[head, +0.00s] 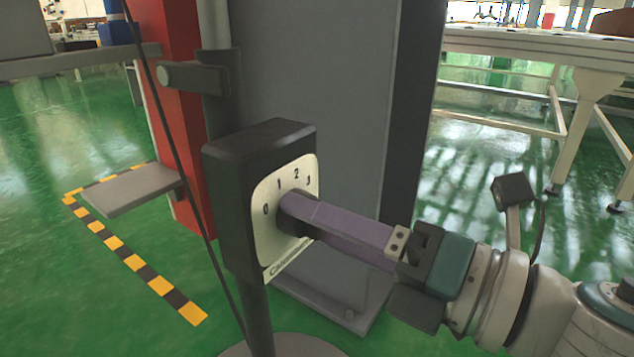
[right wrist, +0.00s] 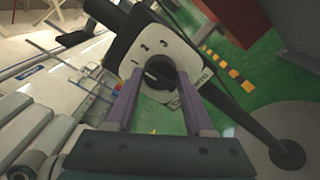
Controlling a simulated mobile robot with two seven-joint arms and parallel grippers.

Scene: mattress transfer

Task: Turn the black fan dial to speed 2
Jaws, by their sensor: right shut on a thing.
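The black fan dial (right wrist: 160,72) sits on the white face plate (head: 270,235) of a black control box (head: 232,190), marked 0, 1, 2 and 3. In the head view the dial is hidden behind my purple fingers. My right gripper (head: 292,208) reaches in from the right and is shut on the dial. In the right wrist view its two fingers (right wrist: 160,80) stand on either side of the dial. Which number the dial points to cannot be told. My left gripper is not in view.
The box stands on a dark pole (head: 258,310) with a round base (right wrist: 285,150). A thin dark cable or rod runs down just left of it. A grey cabinet (head: 340,90) and a red post (head: 170,110) stand behind. A white table (head: 540,48) is at the back right.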

